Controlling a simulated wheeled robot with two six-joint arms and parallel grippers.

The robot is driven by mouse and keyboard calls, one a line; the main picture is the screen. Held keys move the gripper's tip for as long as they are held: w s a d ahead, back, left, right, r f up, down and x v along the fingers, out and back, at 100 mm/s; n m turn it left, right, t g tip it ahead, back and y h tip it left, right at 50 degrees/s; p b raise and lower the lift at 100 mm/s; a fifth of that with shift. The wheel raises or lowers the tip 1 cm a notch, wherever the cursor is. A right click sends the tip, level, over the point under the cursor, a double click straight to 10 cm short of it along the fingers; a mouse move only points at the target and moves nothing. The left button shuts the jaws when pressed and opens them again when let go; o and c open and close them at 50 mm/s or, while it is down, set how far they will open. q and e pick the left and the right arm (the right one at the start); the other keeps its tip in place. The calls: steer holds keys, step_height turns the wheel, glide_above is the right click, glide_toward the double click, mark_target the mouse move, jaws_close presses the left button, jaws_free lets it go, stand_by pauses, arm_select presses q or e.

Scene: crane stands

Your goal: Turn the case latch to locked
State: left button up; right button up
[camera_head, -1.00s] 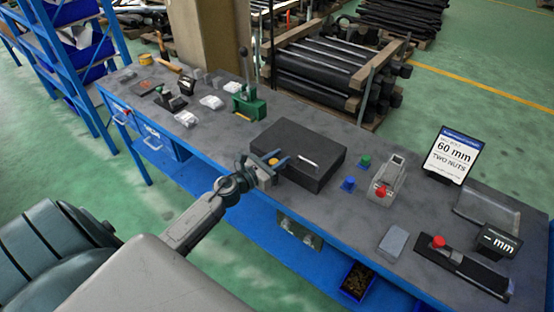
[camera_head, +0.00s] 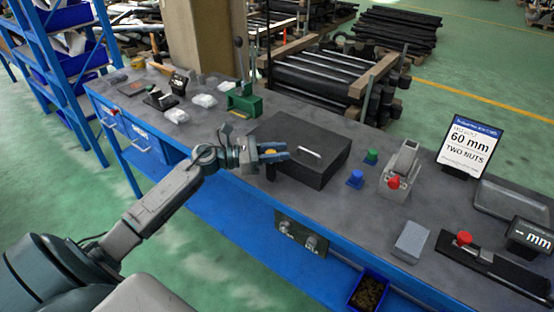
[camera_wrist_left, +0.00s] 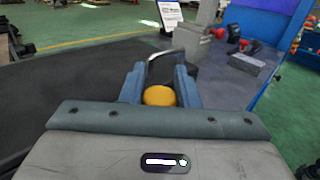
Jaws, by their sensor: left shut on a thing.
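The black case (camera_head: 312,148) sits on the workbench with a pale handle (camera_head: 309,153) on its top. Its yellow latch knob (camera_wrist_left: 159,96) shows between the fingers in the left wrist view, and a bit of yellow shows at the fingers in the head view. My left gripper (camera_head: 284,154) is at the near left side of the case, its blue fingers closed around the yellow latch. The handle also shows beyond the fingers in the left wrist view (camera_wrist_left: 163,58). The latch's angle cannot be told. My right gripper is not in view.
Right of the case stand a blue knob (camera_head: 355,178), a green knob (camera_head: 371,156) and a grey device with a red knob (camera_head: 393,182). A sign (camera_head: 469,149) and a tray (camera_head: 509,206) are farther right. A green press (camera_head: 243,101) stands to the left.

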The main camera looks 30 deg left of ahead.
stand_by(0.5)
arm_select(q)
steer(key=o, duration=1)
